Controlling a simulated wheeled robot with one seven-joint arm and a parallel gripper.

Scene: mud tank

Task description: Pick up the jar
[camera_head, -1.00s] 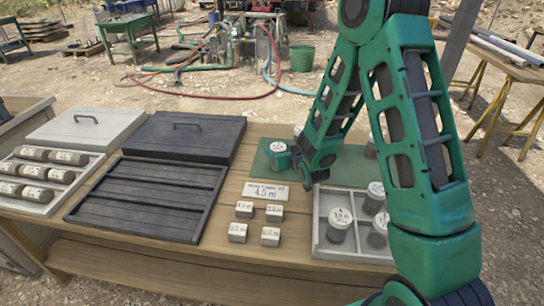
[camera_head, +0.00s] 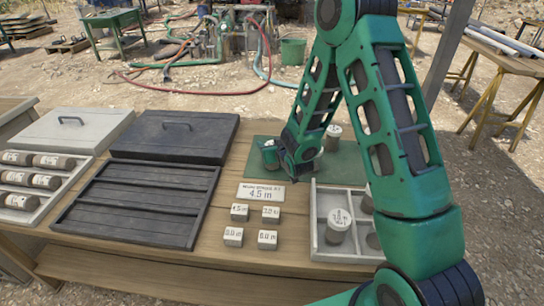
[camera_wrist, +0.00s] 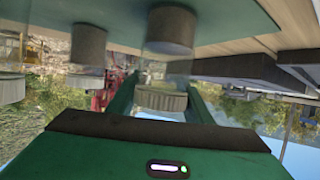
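Several clear jars with grey-white lids and dark contents are here. In the head view my gripper (camera_head: 272,158) is low over the green mat (camera_head: 262,173), at a jar (camera_head: 268,144) near the mat's left side. In the wrist view, which looks upside down, a jar lid (camera_wrist: 162,98) lies between my two green fingers (camera_wrist: 162,102), and its dark contents (camera_wrist: 171,30) rest at the mat. The fingers are close to the lid's sides, but I cannot tell whether they touch it. Another jar (camera_head: 333,132) stands on the mat behind my arm.
A divided grey tray (camera_head: 318,248) at the right holds a jar (camera_head: 338,222) and others partly hidden by my arm. A black slatted tray (camera_head: 135,205) is left.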

